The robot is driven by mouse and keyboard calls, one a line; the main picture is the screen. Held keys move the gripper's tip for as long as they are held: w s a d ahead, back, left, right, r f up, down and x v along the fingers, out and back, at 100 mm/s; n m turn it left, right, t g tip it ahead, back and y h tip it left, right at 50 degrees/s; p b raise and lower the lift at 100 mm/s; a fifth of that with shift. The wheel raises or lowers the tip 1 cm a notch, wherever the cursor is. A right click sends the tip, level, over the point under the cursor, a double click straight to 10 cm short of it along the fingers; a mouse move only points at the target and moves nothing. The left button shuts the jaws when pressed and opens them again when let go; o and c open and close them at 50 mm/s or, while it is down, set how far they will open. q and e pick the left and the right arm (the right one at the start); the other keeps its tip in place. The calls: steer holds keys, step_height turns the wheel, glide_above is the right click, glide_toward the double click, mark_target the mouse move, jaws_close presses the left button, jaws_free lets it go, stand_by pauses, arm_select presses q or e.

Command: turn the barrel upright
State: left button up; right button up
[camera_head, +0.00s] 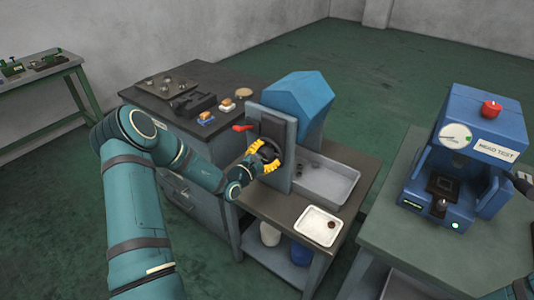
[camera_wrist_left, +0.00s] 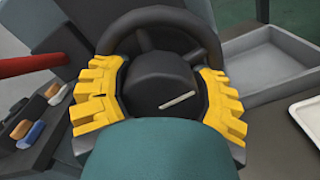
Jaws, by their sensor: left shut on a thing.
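The barrel (camera_head: 300,97) is a blue, many-sided drum on a grey stand (camera_head: 279,126) in the head view. It looks tilted, with sloping faces on top. A black handwheel (camera_wrist_left: 150,24) is on the near side of the stand. My left gripper (camera_head: 265,163) has yellow fingers and is shut on this handwheel. In the left wrist view the gripper (camera_wrist_left: 160,100) is at the wheel, with a finger on either side of a dark round part bearing a pale line. The barrel's far side is hidden. My right gripper does not show.
A red lever (camera_head: 242,128) sticks out left of the handwheel. A grey tray (camera_head: 325,182) lies by the stand, and a white tray (camera_head: 318,225) nearer. A dark-topped cabinet (camera_head: 225,85) stands left; a blue head-test machine (camera_head: 465,150) stands right.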

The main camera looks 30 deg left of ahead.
arm_select(q)
steer(key=n+p, duration=0.2)
steer(key=n, duration=0.1)
steer(key=shift+r+n+p, duration=0.2)
steer(key=shift+n+p, duration=0.1)
steer(key=n+p, duration=0.2)
steer(key=n, duration=0.2)
steer(key=shift+n+p, duration=0.35)
steer(key=shift+n, duration=0.05)
steer(key=n+p, duration=0.2)
steer(key=n, duration=0.2)
steer(key=shift+a+n, duration=0.1)
steer(key=shift+n, duration=0.2)
steer(key=shift+n+y+p, duration=0.3)
steer(key=shift+n+p, duration=0.7)
steer(key=shift+n, duration=0.8)
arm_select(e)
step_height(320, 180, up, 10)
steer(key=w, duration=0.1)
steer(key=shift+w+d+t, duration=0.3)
arm_select(q)
steer(key=shift+f, duration=0.1)
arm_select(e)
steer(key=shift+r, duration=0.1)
arm_select(q)
steer(key=o, duration=1.2)
steer(key=shift+a, duration=0.1)
steer(key=shift+s, duration=0.15)
